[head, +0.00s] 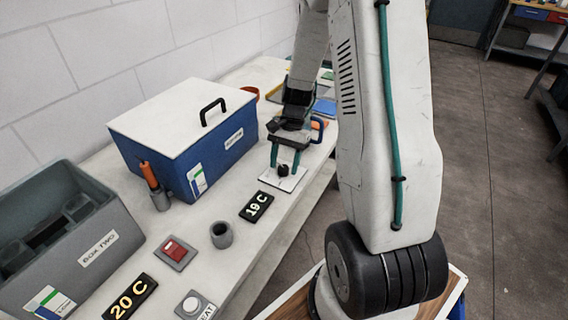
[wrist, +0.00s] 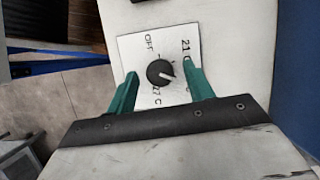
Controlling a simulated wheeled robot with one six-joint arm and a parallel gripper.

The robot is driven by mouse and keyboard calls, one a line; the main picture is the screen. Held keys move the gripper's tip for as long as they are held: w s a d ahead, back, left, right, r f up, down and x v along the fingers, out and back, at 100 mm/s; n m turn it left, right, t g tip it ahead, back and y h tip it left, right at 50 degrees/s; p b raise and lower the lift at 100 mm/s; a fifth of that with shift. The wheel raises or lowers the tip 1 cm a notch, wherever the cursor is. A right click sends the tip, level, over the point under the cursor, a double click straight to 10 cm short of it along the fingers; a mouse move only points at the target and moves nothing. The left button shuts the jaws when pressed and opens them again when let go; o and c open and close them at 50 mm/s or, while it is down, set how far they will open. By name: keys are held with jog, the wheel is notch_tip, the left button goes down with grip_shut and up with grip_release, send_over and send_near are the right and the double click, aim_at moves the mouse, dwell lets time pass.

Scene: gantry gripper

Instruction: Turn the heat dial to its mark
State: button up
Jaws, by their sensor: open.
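The dial (wrist: 160,72) is a round black knob with a white pointer line, on a square white plate (wrist: 133,50). The plate is marked OFF, 21 C and 27 C. The pointer aims to the right and slightly down in the wrist view, between the 21 C and 27 C markings. My gripper (wrist: 162,76) is open, with one teal finger on each side of the knob. A gap shows on both sides in the wrist view. In the head view the dial (head: 283,170) sits on the bench below my gripper (head: 284,164).
A lit display (head: 257,206) reads 19 C; another (head: 130,297) reads 20 C. A blue box (head: 208,150) with a white lid, a grey cup (head: 222,235), a red switch (head: 175,252), a white button (head: 192,304) and a grey bin (head: 95,235) stand on the bench.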

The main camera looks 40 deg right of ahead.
jog(key=v, duration=0.7)
jog(key=shift+r, duration=0.15)
dwell(0.3)
jog(key=s+a+r+n+t+h, duration=0.3)
jog(key=s+a+r+n, duration=1)
jog(key=s+a+r, duration=0.5)
jog(key=s+h, duration=0.1)
jog(key=s, duration=0.2)
jog(key=shift+s+r, duration=0.2)
